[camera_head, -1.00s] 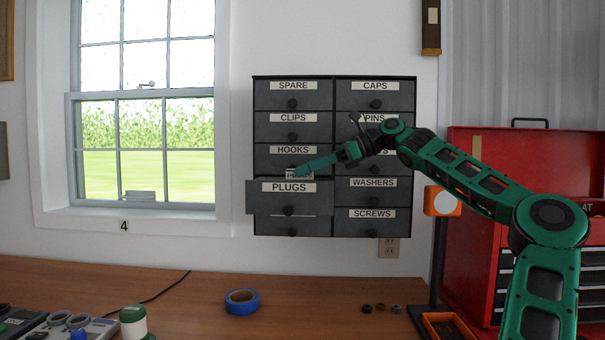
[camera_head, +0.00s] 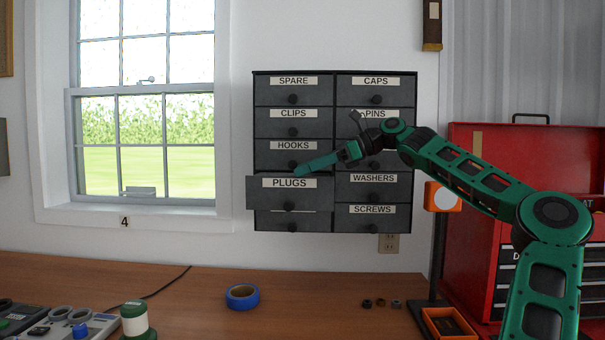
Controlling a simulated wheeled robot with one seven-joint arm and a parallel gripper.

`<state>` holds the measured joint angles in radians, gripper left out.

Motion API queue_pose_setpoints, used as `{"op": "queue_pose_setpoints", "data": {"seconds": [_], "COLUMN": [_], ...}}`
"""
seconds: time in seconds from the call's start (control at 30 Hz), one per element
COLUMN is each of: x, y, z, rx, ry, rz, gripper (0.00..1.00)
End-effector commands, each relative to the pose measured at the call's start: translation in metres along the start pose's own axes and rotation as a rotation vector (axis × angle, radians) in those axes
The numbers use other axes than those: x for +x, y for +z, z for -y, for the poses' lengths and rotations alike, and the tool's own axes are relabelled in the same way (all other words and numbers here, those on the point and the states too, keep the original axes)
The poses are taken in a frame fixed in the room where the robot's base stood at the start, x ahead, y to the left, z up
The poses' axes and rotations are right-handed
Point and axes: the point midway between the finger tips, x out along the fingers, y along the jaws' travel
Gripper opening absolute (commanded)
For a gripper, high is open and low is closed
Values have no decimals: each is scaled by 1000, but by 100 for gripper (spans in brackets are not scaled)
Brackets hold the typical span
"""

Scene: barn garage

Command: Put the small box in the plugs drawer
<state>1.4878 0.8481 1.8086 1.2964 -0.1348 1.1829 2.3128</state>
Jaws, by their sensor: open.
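The plugs drawer (camera_head: 265,196) is pulled out from the left column of the dark cabinet, its labelled front standing forward of the others. My gripper (camera_head: 298,170) is open, with its green fingers reaching in from the right just above the top edge of that drawer's front. I see nothing between the fingers. The small box is not visible now. The inside of the drawer is hidden behind its front, so I cannot tell what lies in it.
The cabinet (camera_head: 334,73) hangs on the wall, its other drawers shut. Below is a wooden workbench (camera_head: 190,305) with blue tape (camera_head: 242,297), a green-and-white container (camera_head: 136,322) and small rings (camera_head: 381,303). A red tool chest (camera_head: 480,145) stands at the right.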

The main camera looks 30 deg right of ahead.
Motion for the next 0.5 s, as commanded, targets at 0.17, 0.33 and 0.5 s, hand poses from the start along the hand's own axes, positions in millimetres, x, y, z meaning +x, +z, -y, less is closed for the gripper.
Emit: {"op": "queue_pose_setpoints", "data": {"seconds": [0.17, 0.33, 0.5], "x": [-10, -44, -80], "y": [11, 10, 10], "z": [1, 1, 0], "rx": [0, 0, 0], "ry": [-2, -3, -2], "rz": [1, 2, 2], "gripper": [50, 50, 50]}}
